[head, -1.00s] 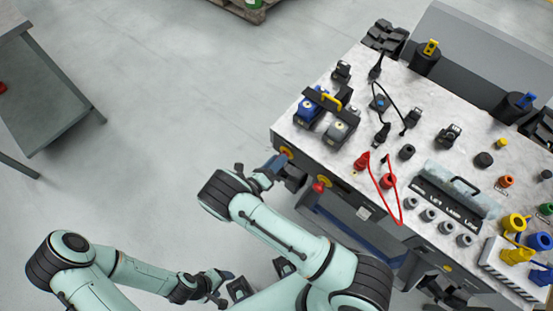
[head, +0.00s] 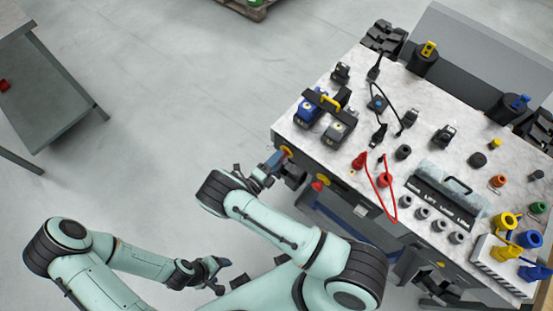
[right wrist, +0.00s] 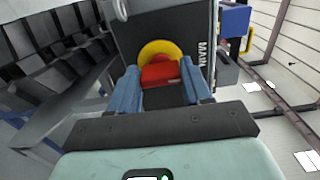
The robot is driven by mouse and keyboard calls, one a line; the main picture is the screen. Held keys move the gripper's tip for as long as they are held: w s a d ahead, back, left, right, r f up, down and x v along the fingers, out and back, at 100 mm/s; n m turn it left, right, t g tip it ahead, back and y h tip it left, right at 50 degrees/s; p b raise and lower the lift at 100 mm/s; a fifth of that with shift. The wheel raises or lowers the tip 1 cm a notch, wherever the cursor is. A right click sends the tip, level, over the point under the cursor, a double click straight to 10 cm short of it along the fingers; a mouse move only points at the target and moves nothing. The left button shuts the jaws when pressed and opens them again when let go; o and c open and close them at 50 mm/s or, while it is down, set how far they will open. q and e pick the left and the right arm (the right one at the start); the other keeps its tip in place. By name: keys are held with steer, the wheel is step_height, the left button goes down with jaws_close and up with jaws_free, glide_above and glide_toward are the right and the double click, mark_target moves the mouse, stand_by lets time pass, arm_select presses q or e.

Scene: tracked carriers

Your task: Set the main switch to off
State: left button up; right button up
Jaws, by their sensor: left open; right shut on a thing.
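The main switch is a red handle (right wrist: 160,74) on a yellow ring (right wrist: 160,47), on a dark panel lettered MAIN in the right wrist view. In the head view its yellow disc (head: 287,151) shows at the bench's left end. My right gripper (head: 276,162) is at this switch. Its two blue fingers stand on either side of the red handle and are shut on it. The fingers hide part of the handle, and I cannot tell which position it points to. My left gripper (head: 217,276) is open and empty, low and away from the bench.
A second red knob (head: 318,185) on yellow sits right of the switch on the bench front. The bench top (head: 345,165) carries battery packs (head: 309,112), a red cable, plugs and a labelled box (head: 445,198). Open floor lies left, with a grey table (head: 50,110) beyond.

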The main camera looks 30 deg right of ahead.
stand_by(0.4)
steer(key=o, duration=1.1)
steer(key=shift+c, duration=0.2)
arm_select(q)
steer(key=s+f+b, duration=0.2)
steer(key=shift+f, duration=0.4)
arm_select(e)
steer(key=v, duration=1.3)
steer(key=shift+a, duration=0.2)
steer(key=shift+s+f, duration=0.1)
steer(key=shift+s, duration=0.1)
